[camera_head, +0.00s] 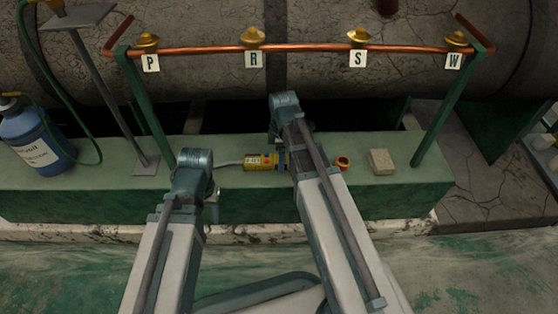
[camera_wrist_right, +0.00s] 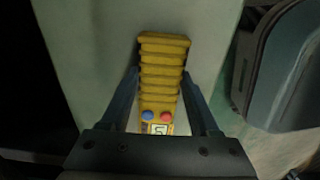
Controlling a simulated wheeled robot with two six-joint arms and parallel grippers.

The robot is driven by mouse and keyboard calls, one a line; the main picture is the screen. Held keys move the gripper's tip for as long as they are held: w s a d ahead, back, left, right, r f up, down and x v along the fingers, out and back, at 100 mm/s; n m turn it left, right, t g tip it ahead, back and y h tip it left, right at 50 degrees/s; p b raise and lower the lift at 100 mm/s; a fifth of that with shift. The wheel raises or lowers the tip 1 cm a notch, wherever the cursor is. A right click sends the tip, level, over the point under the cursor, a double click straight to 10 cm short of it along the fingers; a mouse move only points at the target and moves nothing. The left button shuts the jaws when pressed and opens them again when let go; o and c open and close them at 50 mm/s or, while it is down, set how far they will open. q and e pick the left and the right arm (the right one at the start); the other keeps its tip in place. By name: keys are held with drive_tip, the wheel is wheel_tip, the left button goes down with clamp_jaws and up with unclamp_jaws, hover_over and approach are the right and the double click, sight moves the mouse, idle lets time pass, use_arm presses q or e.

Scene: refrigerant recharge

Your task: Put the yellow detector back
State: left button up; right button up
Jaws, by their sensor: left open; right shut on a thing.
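The yellow detector (camera_head: 259,161) is low over the green bench in the head view, its grey probe pointing left. In the right wrist view its ribbed yellow body (camera_wrist_right: 163,62) lies between the fingers, with a blue and a red button and a small display near the palm. My right gripper (camera_wrist_right: 160,82) is shut on it. In the head view the right arm partly hides the detector's right end. I cannot tell whether the detector touches the bench. My left gripper (camera_head: 214,196) is open and empty at the bench's front edge, left of the detector.
On the green bench (camera_head: 420,190), an orange ring-shaped piece (camera_head: 343,163) and a beige block (camera_head: 381,161) lie to the right. A copper pipe (camera_head: 305,47) with valves labelled P, R, S, W runs above. A blue bottle (camera_head: 35,135) with a green hose stands left, beside a post (camera_head: 100,75).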

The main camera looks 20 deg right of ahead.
drive_tip(key=shift+f, duration=0.15)
drive_tip(key=o, duration=1.3)
drive_tip(key=shift+r, duration=0.2)
wheel_tip(320, 180, up, 12)
drive_tip(key=p, duration=1.2)
drive_tip(key=shift+d, duration=0.1)
drive_tip(key=shift+s, duration=0.1)
